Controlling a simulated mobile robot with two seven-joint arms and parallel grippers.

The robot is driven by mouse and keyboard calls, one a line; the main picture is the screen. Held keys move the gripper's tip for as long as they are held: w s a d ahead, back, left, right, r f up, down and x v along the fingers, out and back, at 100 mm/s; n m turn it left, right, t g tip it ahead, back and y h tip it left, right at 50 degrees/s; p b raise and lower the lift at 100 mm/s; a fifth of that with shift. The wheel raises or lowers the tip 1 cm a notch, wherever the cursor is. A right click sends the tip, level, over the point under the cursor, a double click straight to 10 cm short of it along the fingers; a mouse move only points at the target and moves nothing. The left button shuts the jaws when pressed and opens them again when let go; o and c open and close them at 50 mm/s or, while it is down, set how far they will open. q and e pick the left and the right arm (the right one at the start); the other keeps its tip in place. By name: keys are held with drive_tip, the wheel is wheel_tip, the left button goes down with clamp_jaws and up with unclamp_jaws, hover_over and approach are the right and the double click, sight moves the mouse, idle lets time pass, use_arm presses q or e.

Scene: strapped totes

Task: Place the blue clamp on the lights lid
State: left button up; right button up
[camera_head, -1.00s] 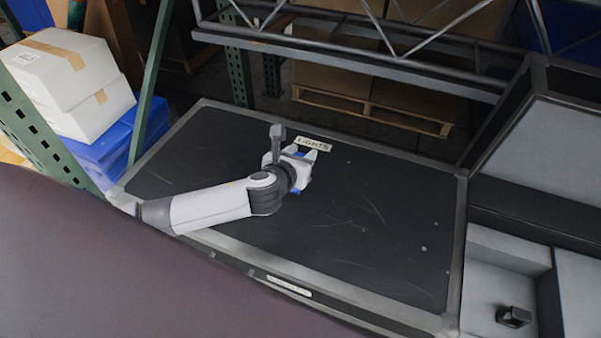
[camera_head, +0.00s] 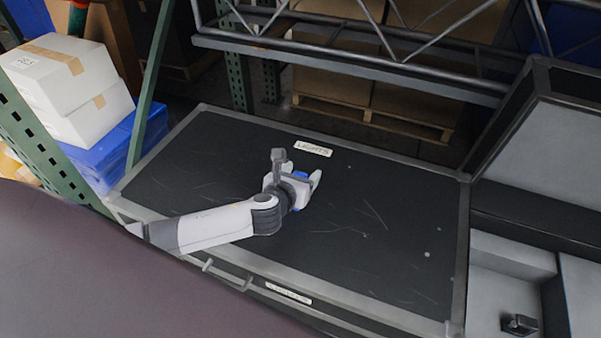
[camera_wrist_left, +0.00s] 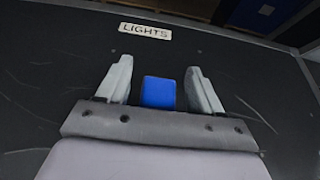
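The lights lid (camera_head: 370,215) is a black, scratched case top with a pale LIGHTS label (camera_head: 313,149) near its far edge. My left gripper (camera_head: 302,180) is over the lid, on the near side of the label. In the left wrist view its two fingers (camera_wrist_left: 160,75) stand apart. A blue block-shaped part, likely the blue clamp (camera_wrist_left: 158,92), shows between them, with dark gaps visible on both sides. The palm hides its lower part, so contact with the fingers and with the lid cannot be told. My right gripper is not in view.
An open grey-lined case (camera_head: 510,255) is at the right, with a small dark object (camera_head: 519,325) inside. White boxes (camera_head: 72,85) on a blue tote (camera_head: 118,150) and a green rack post stand at the left. A metal truss (camera_head: 350,50) crosses behind the lid.

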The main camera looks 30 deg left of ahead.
use_arm(q)
drive_tip(key=shift+s+r, duration=0.15)
drive_tip(key=shift+r, duration=0.15)
drive_tip(key=p+v, duration=0.2)
drive_tip(key=v, duration=0.9)
drive_tip(key=shift+s+p, duration=0.35)
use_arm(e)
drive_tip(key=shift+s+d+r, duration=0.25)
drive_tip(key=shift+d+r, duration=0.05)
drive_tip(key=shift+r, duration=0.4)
